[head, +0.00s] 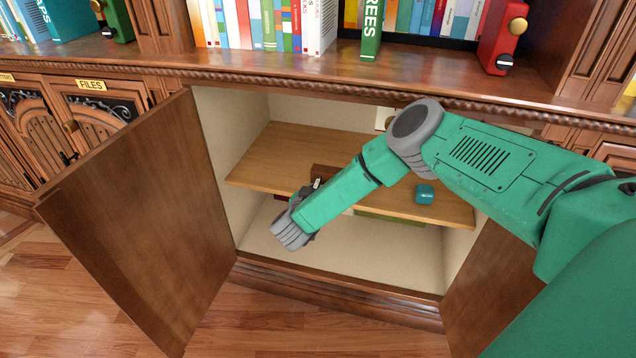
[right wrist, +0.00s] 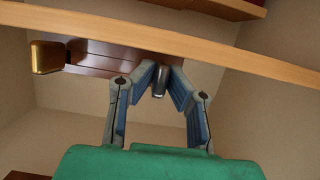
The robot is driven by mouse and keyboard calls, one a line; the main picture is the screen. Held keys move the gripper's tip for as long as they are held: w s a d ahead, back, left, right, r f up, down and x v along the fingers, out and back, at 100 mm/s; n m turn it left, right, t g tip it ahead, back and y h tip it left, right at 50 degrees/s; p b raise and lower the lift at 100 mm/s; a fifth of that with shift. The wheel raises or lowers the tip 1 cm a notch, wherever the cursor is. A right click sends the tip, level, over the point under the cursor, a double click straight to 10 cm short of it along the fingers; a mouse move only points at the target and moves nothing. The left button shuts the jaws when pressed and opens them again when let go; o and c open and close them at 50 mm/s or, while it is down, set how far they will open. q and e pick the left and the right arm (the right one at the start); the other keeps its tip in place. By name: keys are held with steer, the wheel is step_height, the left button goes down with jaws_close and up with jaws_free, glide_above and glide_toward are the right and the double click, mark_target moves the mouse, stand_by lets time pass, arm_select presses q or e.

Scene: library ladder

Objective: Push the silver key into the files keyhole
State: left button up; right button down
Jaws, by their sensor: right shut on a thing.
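The files door (head: 85,125), under a yellow FILES plate (head: 90,84), is at the far left in the head view. A dark fitting (head: 68,158) sits low by its edge; I cannot make out the keyhole. My right gripper (right wrist: 164,72) is inside the open cabinet, its fingers mostly hidden in the head view. In the right wrist view its blue-padded fingers close on a small silver-grey piece (right wrist: 160,82); I cannot tell whether it is the silver key. A brown block with a gold end (right wrist: 47,57) lies behind and left of the fingertips. My left gripper is not in view.
The open left cabinet door (head: 140,225) stands between the cabinet and the files door. Books (head: 270,25) fill the upper shelves. The floor in front is clear.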

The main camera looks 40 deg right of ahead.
steer(key=shift+s+a+f+p, duration=0.1)
steer(key=shift+s+a+p, duration=0.35)
steer(key=shift+s+a, duration=0.35)
steer(key=shift+s+a+f+p, duration=0.1)
steer(key=shift+s+a+p, duration=0.45)
steer(key=shift+a, duration=0.35)
steer(key=shift+s+a, duration=0.1)
steer(key=shift+s, duration=0.05)
steer(key=s+a+f+p, duration=0.1)
steer(key=s+a+p, duration=0.2)
steer(key=s+a, duration=0.3)
steer(key=shift+s+a, duration=0.25)
steer(key=shift+a, duration=0.55)
